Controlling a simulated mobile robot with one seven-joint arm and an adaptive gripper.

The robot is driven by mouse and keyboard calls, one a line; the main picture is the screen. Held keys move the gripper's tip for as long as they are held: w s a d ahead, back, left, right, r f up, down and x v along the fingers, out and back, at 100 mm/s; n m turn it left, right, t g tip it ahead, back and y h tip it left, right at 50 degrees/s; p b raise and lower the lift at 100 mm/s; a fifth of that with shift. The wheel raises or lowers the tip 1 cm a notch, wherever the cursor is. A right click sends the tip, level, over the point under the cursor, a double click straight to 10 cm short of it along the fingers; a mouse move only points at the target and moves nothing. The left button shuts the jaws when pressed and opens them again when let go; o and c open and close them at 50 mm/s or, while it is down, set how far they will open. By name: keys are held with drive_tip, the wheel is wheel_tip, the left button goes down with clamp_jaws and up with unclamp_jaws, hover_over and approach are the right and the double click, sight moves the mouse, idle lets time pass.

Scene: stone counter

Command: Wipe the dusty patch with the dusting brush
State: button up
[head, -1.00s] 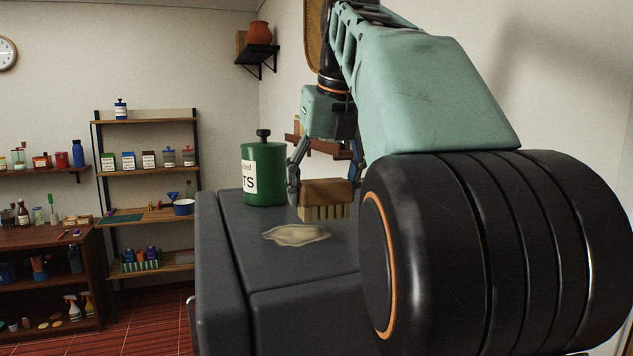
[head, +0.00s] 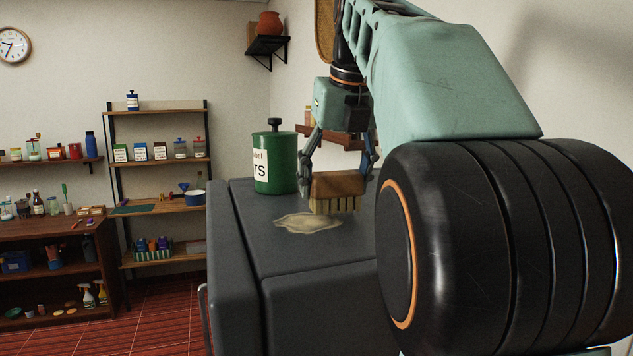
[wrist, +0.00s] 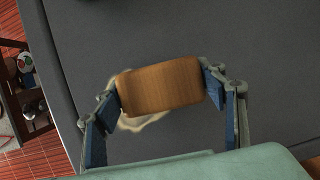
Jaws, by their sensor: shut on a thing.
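The dusting brush (head: 336,188) has a wooden block and pale bristles pointing down. My gripper (head: 338,172) is shut on its block, one finger at each end. In the wrist view the brush block (wrist: 160,86) spans between the two fingers. The dusty patch (head: 308,222) is a pale tan smear on the dark counter top. The brush is over the patch's right back side; I cannot tell whether the bristles touch the surface. In the wrist view the block hides part of the patch (wrist: 150,123).
A green canister (head: 274,163) with a black knob stands on the dark counter (head: 300,258), left of my gripper and behind the patch. The counter's left edge drops to the red floor. Shelves (head: 160,202) with jars stand far to the left. The counter front is clear.

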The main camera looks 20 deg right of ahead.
drive_tip(key=shift+f+b, duration=0.45)
drive_tip(key=shift+f, duration=0.2)
